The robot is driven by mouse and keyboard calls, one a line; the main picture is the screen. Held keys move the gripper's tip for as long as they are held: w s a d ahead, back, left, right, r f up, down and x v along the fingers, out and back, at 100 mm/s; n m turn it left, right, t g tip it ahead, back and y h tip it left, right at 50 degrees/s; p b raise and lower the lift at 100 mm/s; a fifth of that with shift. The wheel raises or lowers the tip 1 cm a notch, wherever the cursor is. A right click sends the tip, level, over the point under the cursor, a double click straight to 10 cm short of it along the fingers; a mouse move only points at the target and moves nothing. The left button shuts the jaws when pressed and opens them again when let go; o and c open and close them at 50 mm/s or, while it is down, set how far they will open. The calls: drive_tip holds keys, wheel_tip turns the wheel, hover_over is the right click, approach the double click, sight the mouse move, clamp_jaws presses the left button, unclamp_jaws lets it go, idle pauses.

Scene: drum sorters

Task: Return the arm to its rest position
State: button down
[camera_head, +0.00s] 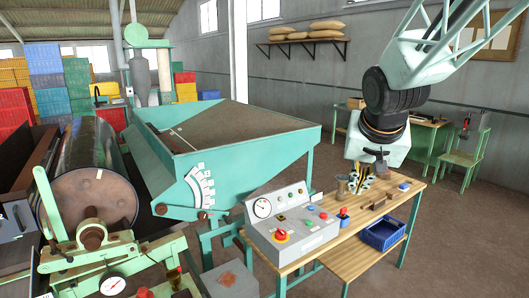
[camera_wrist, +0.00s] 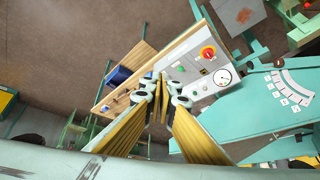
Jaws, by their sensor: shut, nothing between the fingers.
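My arm comes in from the upper right in the head view and hangs over the right part of the wooden workbench (camera_head: 338,238). My gripper (camera_head: 362,184), with yellow-and-black striped fingers, points down behind the bench top's small items. In the wrist view my gripper (camera_wrist: 161,84) shows its yellow fingers with the tips together and nothing between them. The bench top and the grey control box (camera_wrist: 200,66) lie beyond the fingertips there.
The control box (camera_head: 293,222) with dial and buttons stands on the bench's left part. A blue bin (camera_head: 383,234) is below the bench top. A green sorter table (camera_head: 225,140) and a large drum (camera_head: 95,175) stand left.

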drive_tip(key=s+a+n+g+b, duration=0.1)
drive_tip(key=s+a, duration=0.1)
drive_tip(key=s, duration=1.8)
drive_tip(key=s+a+f+n+g+y+b, duration=0.1)
drive_tip(key=s+a+n+b, duration=0.1)
drive_tip(key=s, duration=1.8)
drive_tip(key=shift+a+f+n, duration=0.25)
drive_tip(key=shift+f+n, duration=0.05)
drive_tip(key=shift+s, duration=0.1)
